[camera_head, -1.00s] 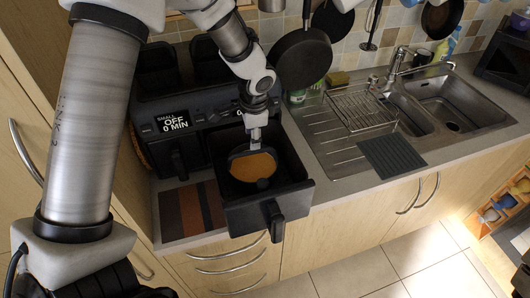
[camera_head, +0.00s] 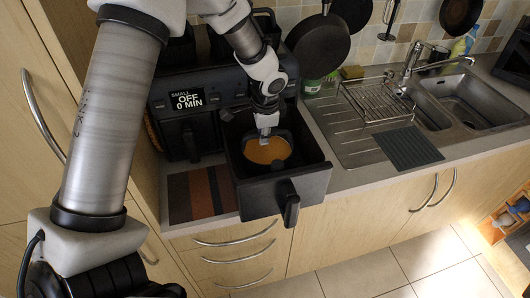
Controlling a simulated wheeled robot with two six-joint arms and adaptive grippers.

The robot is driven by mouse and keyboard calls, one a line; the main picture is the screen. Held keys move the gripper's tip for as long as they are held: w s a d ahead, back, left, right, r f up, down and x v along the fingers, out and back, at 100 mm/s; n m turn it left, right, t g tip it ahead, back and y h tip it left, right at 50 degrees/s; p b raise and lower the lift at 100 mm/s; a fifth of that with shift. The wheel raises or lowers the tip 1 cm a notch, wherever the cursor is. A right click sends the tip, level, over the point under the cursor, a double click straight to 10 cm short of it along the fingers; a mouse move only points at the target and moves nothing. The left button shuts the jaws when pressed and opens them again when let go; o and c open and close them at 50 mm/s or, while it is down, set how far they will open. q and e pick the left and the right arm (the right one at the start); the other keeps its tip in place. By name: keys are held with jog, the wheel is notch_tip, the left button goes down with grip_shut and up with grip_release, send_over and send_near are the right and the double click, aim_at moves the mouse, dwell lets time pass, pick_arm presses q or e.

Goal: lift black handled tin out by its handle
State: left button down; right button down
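A black round tin with an orange-brown filling (camera_head: 267,151) sits in the pulled-out black drawer (camera_head: 315,182) of an air fryer. A small dark knob-like part shows at its near edge; I cannot tell whether this is the tin's handle. My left gripper (camera_head: 264,137) points down at the far edge of the tin, its tips overlapping that edge in the head view. The gap between its fingers is too small to make out, so I cannot tell whether it grips anything. My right gripper is out of view.
The air fryer body (camera_head: 187,100) stands behind the drawer. A striped mat (camera_head: 202,194) lies left of the drawer. To the right are the sink drainer (camera_head: 345,140), a wire rack (camera_head: 378,101) and a dark ribbed mat (camera_head: 408,148). Pans (camera_head: 318,45) hang above the counter.

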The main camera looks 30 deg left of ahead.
pick_arm(q)
jog(key=shift+w+f, duration=0.1)
jog(key=shift+f, duration=0.05)
notch_tip(320, 180, up, 2)
jog(key=shift+w+r+p, duration=0.15)
jog(key=shift+r+p, duration=0.05)
jog(key=shift+p, duration=0.9)
notch_tip(320, 180, up, 2)
jog(key=shift+r+p, duration=0.1)
jog(key=shift+p, duration=0.85)
notch_tip(320, 180, up, 8)
jog(key=p, duration=0.4)
jog(key=shift+r+p, duration=0.25)
jog(key=shift+p, duration=0.15)
